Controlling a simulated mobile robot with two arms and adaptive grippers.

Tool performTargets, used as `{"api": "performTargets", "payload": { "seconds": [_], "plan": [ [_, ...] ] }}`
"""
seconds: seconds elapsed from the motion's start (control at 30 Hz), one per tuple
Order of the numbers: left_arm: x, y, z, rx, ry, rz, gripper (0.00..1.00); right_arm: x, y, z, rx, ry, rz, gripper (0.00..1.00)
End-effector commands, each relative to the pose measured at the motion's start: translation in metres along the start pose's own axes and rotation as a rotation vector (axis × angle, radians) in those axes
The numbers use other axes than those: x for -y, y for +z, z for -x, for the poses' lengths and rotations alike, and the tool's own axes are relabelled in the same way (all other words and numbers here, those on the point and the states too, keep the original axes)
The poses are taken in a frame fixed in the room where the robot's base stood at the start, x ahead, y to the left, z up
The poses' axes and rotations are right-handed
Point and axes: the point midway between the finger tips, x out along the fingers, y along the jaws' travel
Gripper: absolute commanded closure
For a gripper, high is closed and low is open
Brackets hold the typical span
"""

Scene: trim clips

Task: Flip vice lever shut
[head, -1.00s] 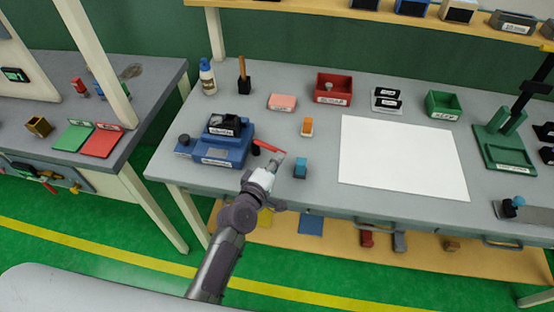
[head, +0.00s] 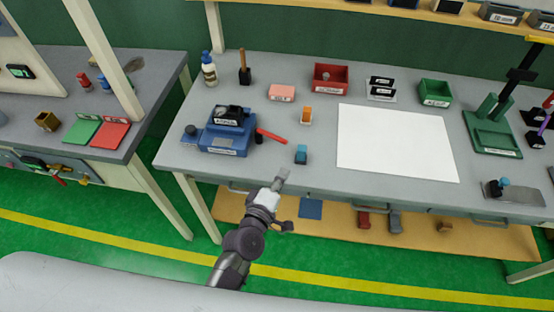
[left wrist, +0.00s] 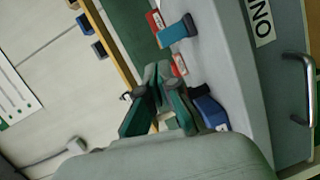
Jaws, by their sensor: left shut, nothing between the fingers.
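The blue vice (head: 226,137) stands at the left front of the workbench, with a black clip-like part in a label-bearing holder (head: 229,116) on top. Its red lever (head: 271,136) sticks out to the right, sloping toward the bench's front. My left gripper (head: 282,177) is shut and empty. It appears at the bench's front edge, below the lever in the head view and apart from it. In the left wrist view my dark green fingers (left wrist: 160,95) show; a blue form (left wrist: 210,112) beside them is partly hidden. My right gripper is not in view.
A teal-blue block (head: 301,154) stands close above my left gripper in the head view. An orange piece (head: 306,116) and a pink block (head: 282,92) stand behind it. A white sheet (head: 395,143) lies flat to the right. A bottle (head: 208,68) stands behind the vice.

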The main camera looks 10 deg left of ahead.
Motion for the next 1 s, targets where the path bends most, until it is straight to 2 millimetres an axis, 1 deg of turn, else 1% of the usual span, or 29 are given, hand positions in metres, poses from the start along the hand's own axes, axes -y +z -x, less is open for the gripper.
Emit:
{"api": "performTargets", "payload": {
  "seconds": [0.03,0.13,0.4,0.57,0.8,0.87,0.9,0.97,1.0],
  "plan": [
    [-0.002,0.004,0.006,0.001,-0.002,0.0,1.0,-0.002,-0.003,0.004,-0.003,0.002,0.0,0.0],
    [-0.002,0.01,0.013,0.001,-0.002,-0.001,1.0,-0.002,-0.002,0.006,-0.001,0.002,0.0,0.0],
    [-0.002,0.013,0.016,0.0,0.0,-0.001,1.0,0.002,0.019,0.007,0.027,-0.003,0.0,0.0],
    [-0.002,0.013,0.016,0.0,0.0,-0.001,1.0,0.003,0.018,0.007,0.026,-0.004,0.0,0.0],
    [-0.001,0.013,0.015,0.0,-0.002,-0.002,1.0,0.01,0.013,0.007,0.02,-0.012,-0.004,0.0],
    [0.005,0.014,0.016,0.004,-0.012,-0.012,1.0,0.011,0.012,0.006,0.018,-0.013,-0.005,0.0],
    [0.014,0.016,0.016,0.01,-0.027,-0.028,1.0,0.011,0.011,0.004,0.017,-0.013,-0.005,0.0],
    [0.037,0.02,0.018,0.025,-0.066,-0.07,1.0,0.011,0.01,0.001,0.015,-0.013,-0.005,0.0],
    [0.058,0.023,0.02,0.041,-0.101,-0.109,1.0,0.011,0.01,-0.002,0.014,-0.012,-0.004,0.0]
  ]
}}
